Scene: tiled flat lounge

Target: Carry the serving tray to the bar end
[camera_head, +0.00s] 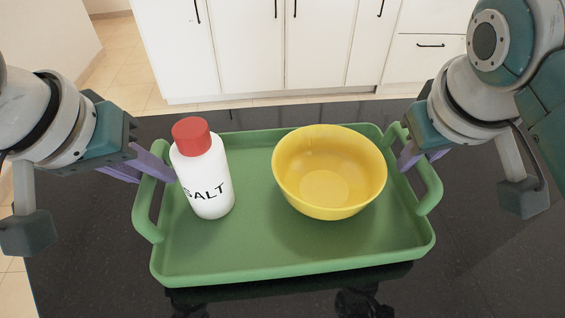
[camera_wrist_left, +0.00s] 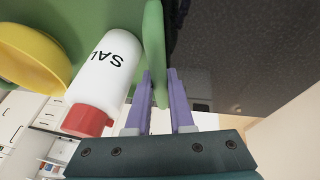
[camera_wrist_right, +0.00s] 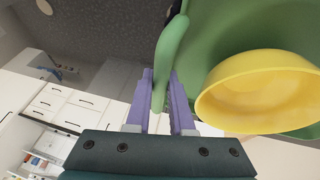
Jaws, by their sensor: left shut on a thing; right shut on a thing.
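The green serving tray (camera_head: 290,262) is in the middle of the head view, over a dark glossy counter. A white salt bottle (camera_head: 207,180) with a red cap stands upright on its left half. A yellow bowl (camera_head: 328,172) sits on its right half. My left gripper (camera_head: 170,174) is shut on the tray's left handle, which shows between the purple fingers in the left wrist view (camera_wrist_left: 158,85). My right gripper (camera_head: 405,158) is shut on the right handle, seen between the fingers in the right wrist view (camera_wrist_right: 160,88). I cannot tell whether the tray touches the counter; dark reflections show below its front edge.
The dark counter (camera_head: 90,255) has bare room left and right of the tray. Its far edge lies just beyond the tray. White cabinets (camera_head: 240,50) with black handles stand behind, across a strip of tiled floor (camera_head: 125,65).

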